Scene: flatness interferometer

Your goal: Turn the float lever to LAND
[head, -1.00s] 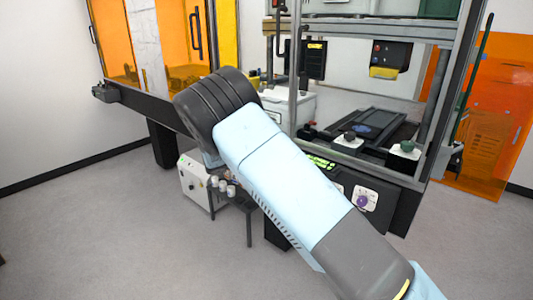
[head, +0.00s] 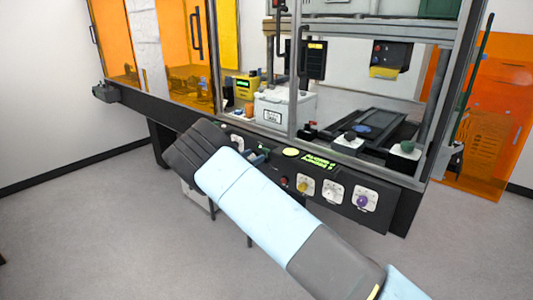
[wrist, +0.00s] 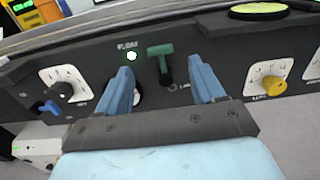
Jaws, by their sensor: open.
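The float lever (wrist: 160,52) has a green T-shaped handle on a dark stem and sits on the black front panel in the wrist view. Its handle points up in that picture; a small label to the lower right of its base is too small to read surely. A lit white lamp (wrist: 131,56) is left of it. My gripper (wrist: 160,66) is open, with one blue finger on each side of the lever and gaps between. I cannot tell how far the fingertips are from the panel. In the head view the lever (head: 263,148) shows just beyond my gripper (head: 259,158).
Along the panel are a yellow knob (wrist: 275,85), a blue knob (wrist: 49,107), a black knob (wrist: 62,90) and a purple knob (head: 361,201). A round yellow-green disc (wrist: 258,10) is on the ledge above. A white box (head: 285,108) stands behind the panel.

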